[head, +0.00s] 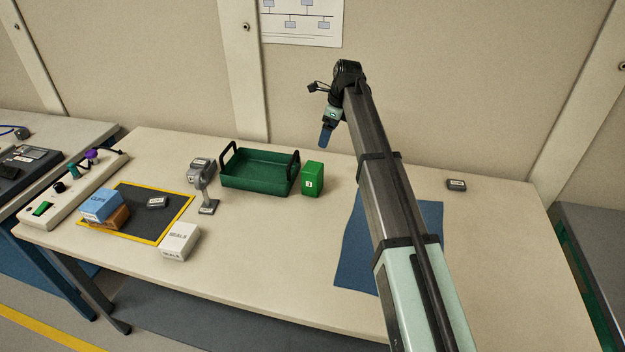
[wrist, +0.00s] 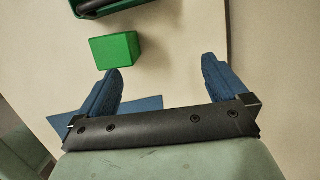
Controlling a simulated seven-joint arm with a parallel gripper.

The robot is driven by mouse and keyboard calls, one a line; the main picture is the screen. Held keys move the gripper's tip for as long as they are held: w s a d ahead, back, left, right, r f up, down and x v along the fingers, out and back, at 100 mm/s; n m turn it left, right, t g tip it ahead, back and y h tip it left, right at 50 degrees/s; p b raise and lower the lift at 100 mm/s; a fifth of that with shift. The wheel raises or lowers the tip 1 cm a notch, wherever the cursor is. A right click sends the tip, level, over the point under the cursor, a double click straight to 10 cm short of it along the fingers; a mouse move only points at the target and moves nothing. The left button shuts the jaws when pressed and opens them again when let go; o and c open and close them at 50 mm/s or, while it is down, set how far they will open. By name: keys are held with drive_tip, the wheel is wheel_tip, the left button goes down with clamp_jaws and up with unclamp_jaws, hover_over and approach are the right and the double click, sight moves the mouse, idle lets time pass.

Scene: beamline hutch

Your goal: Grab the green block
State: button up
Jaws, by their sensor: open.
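The green block (head: 313,178) stands upright on the table just right of a green tray, with a small white label on its front. In the wrist view the green block (wrist: 115,50) lies beyond my left fingertip, outside the gap between the fingers. My gripper (head: 327,133) is raised above the table near the wall, slightly right of the block in the head view. Its two blue fingers (wrist: 162,72) are spread apart with nothing between them.
The green tray (head: 258,183) with black handles stands close beside the block. A grey scanner on a stand (head: 207,190) is left of it. A white box (head: 180,241) and a blue box (head: 100,204) lie further left. A blue mat (head: 356,262) lies under my arm.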

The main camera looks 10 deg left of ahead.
sight(311, 176)
drive_tip(key=s+d+n+y, duration=0.1)
drive_tip(key=s+n, duration=0.7)
drive_tip(key=n, duration=1.3)
drive_tip(key=a+f+n, duration=0.1)
drive_tip(key=f+n, duration=0.3)
drive_tip(key=a+f+n, duration=0.2)
drive_tip(key=f+n, duration=0.3)
drive_tip(key=a+f+n, duration=0.2)
drive_tip(key=f+n, duration=0.2)
drive_tip(key=n, duration=0.1)
drive_tip(key=shift+w+f+y, duration=0.3)
drive_tip(key=shift+w, duration=0.05)
drive_tip(key=shift+c, duration=0.2)
drive_tip(key=c, duration=1.2)
drive_tip(key=shift+c, duration=0.2)
